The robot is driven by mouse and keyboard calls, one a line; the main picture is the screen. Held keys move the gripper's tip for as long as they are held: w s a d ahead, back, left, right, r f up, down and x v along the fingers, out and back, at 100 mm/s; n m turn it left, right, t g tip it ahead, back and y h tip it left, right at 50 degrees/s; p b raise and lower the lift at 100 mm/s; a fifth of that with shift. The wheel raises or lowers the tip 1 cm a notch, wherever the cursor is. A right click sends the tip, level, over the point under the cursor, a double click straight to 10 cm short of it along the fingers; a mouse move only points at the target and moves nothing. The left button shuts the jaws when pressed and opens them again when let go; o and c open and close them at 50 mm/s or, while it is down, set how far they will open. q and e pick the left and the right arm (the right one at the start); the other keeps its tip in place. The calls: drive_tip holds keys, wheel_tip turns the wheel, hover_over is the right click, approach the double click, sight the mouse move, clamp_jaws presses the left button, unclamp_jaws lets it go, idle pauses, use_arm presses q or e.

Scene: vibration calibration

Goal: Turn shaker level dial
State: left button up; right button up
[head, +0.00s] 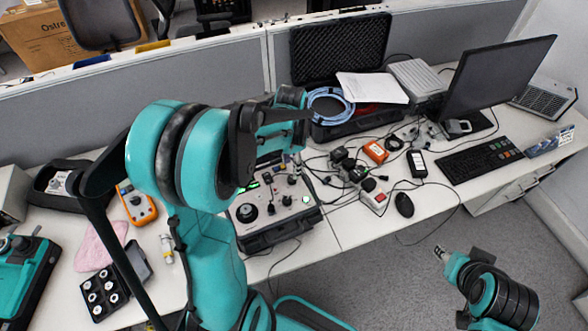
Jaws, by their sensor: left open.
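The shaker unit is a grey panel in a black case (313,218) on the desk, just right of my teal arm. A large round black dial (246,212) sits at the panel's left, with smaller knobs and a red button to its right. My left arm covers part of the unit's left and back. My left gripper (287,168) is over the back of the panel, open and partly hidden by my arm; I cannot tell whether it touches anything. My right gripper (441,253) is at the lower right over the floor, away from the desk, too small to read.
An open black case (340,50) with blue cable stands behind. A yellow multimeter (136,203) and black tray (104,293) lie left. Floor in front is clear.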

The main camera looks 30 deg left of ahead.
sight(292, 178)
use_arm(q)
wheel_tip(292, 178, down, 6)
drive_tip(key=shift+f+b, duration=0.15)
drive_tip(key=shift+b, duration=0.7)
clamp_jaws()
